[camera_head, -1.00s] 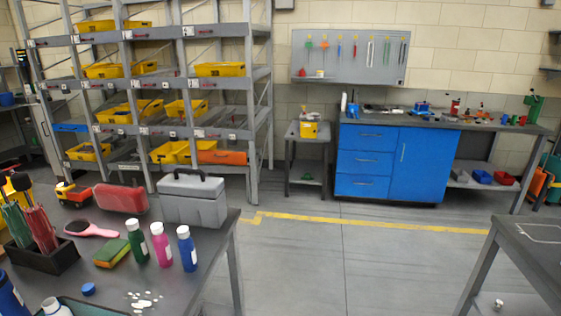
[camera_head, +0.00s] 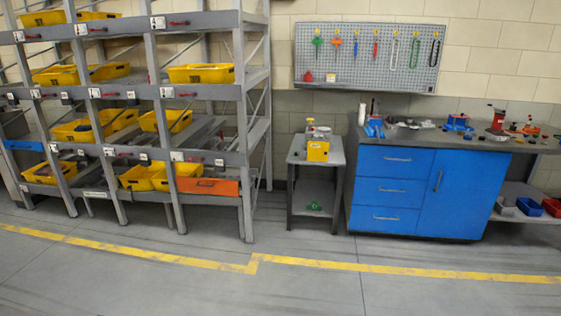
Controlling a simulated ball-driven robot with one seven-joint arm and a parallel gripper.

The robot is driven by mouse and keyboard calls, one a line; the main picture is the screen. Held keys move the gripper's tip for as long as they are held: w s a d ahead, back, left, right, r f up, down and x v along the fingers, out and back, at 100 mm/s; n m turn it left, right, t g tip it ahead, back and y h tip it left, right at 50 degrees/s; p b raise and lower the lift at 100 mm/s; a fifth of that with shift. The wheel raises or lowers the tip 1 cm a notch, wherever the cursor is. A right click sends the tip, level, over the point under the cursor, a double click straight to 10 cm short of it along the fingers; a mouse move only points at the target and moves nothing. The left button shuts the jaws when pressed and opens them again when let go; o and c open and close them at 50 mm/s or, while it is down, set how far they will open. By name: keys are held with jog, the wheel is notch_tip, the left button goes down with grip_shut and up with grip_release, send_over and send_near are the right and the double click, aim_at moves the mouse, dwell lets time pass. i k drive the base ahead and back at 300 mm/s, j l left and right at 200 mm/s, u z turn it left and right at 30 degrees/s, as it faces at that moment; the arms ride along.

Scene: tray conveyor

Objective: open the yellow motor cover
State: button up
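A small yellow box-like thing (camera_head: 318,151) stands on a small grey side table (camera_head: 300,160), between the shelf rack and the blue workbench. It may carry the yellow motor cover, but it is too small to tell. A light-coloured part shows on top of it, and I cannot make out a hinge or handle. It looks closed, though this is not certain at this distance. My gripper is not in view.
A grey rack (camera_head: 247,170) with yellow bins (camera_head: 201,73) stands at left. A blue-fronted workbench (camera_head: 463,196) stands at right, under a grey pegboard (camera_head: 369,62). A yellow floor line (camera_head: 400,270) crosses the front. The floor before the side table is clear.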

aim_at(317, 151)
jog(key=i, duration=0.95)
jog(key=i+z, duration=0.1)
jog(key=i, duration=0.8)
jog(key=i+j, duration=0.15)
jog(key=i, duration=0.8)
jog(key=i+j, duration=0.1)
jog(key=i, duration=0.8)
jog(key=i+z, duration=0.3)
